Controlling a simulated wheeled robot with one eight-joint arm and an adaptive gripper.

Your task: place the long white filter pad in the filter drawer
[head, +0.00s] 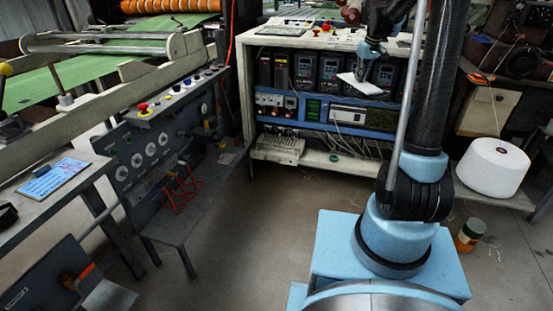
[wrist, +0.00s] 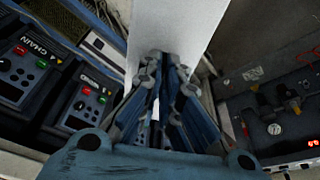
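The long white filter pad (head: 360,84) hangs under my gripper (head: 372,50) in front of the control cabinet, in the head view. In the wrist view the pad (wrist: 178,28) runs away from the fingertips (wrist: 165,62) to the top edge, and a pale strip shows between the fingers. The fingers come together on the pad's near end, and it appears held. The pad looks clear of the cabinet, though the gap is hard to judge. I cannot pick out the filter drawer for sure in either view.
The control cabinet (head: 300,39) with drive units stands behind the pad. A beige box (head: 488,108) hangs at the right, above a white thread cone (head: 493,167). A machine panel (head: 150,150) stands at the left. The middle floor (head: 290,220) is mostly clear.

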